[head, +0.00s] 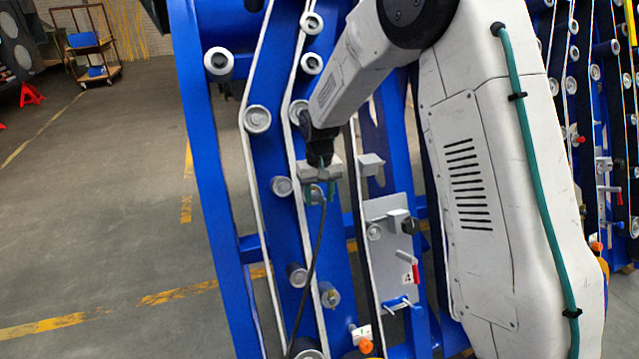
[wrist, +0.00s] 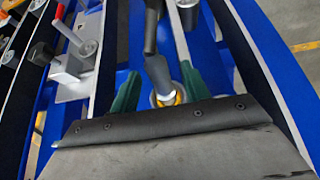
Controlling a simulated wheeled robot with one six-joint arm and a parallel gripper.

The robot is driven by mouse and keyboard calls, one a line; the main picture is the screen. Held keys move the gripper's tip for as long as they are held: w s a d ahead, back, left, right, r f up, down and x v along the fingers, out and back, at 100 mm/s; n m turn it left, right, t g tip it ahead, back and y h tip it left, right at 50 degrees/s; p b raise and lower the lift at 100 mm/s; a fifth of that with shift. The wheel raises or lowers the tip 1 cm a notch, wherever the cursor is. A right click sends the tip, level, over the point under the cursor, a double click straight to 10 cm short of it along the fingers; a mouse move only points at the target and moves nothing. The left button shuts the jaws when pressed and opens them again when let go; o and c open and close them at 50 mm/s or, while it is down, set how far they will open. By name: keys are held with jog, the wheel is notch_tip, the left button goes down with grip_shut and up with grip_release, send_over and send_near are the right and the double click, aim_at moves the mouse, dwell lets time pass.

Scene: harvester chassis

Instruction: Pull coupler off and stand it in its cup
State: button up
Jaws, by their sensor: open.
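My gripper (head: 319,194) is open, its green fingers pointing down in front of a blue chassis panel. In the wrist view my gripper (wrist: 160,88) has one finger on each side of the coupler (wrist: 160,72), with gaps visible. The coupler is a grey metal body with a dark sleeve above it. Its end meets a round fitting with a yellow ring (wrist: 168,98) at the panel. A black hose (head: 318,245) hangs from between the fingers in the head view and curves down to the lower left. I cannot make out the cup for certain.
A grey plate (head: 378,268) with a black knob and a red-handled lever (head: 415,272) is right of the hose. Rollers (head: 258,119) and pale belts line the blue frame. An orange cap (head: 366,346) is low down. Open floor (head: 110,220) lies left.

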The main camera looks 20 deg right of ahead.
aim_at(323, 204)
jog(key=shift+f, duration=0.7)
grip_shut()
jog(key=shift+s+r, duration=0.1)
jog(key=shift+s+r, duration=0.4)
jog(key=shift+s, duration=0.35)
jog(key=shift+s+r, duration=0.4)
jog(key=shift+s, duration=0.3)
